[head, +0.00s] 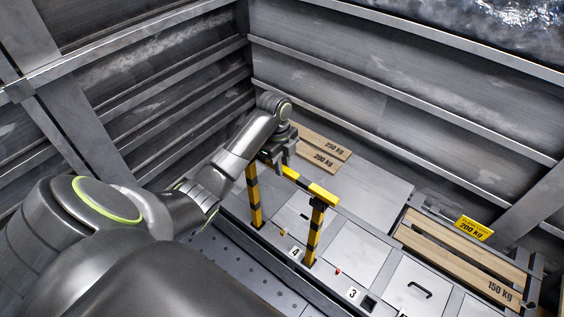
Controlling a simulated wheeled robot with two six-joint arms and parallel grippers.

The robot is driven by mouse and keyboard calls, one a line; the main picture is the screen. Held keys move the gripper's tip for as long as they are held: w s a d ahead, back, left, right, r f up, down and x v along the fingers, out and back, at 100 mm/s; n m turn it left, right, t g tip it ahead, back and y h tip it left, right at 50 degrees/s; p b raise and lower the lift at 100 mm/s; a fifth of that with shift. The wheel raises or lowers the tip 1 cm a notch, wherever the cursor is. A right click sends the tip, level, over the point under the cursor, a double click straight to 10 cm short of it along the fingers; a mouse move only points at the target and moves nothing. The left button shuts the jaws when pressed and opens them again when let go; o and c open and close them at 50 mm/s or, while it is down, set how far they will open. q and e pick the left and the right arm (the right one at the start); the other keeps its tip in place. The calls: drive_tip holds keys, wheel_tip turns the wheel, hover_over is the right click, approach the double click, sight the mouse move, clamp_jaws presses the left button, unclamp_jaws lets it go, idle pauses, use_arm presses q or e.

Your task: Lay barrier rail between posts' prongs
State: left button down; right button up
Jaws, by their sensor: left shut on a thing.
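The yellow-and-black barrier rail (313,187) runs level from my left gripper toward the right. My left gripper (281,160) is shut on the rail near its far left part. Two upright yellow-and-black posts stand below: the left post (254,196) and the right post (313,233). The rail's right end is at the top of the right post; I cannot tell whether it lies between the prongs or just above them. The left post's top is hidden behind my gripper and arm. My right gripper is not in view.
Wooden planks marked 250 kg (333,147) and 200 kg (322,161) lie behind the rail. A wooden pallet marked 150 kg (460,266) and a yellow 200 kg sign (474,228) are at the right. Ribbed metal walls enclose the back and left. Floor panels carry number plates 4 (295,253) and 3 (353,294).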

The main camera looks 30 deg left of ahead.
use_arm(q)
drive_tip(key=shift+f, duration=0.6)
idle(0.3)
drive_tip(key=shift+f, duration=0.25)
idle(0.9)
drive_tip(key=shift+f, duration=0.6)
idle(1.6)
drive_tip(key=c, duration=1.2)
unclamp_jaws()
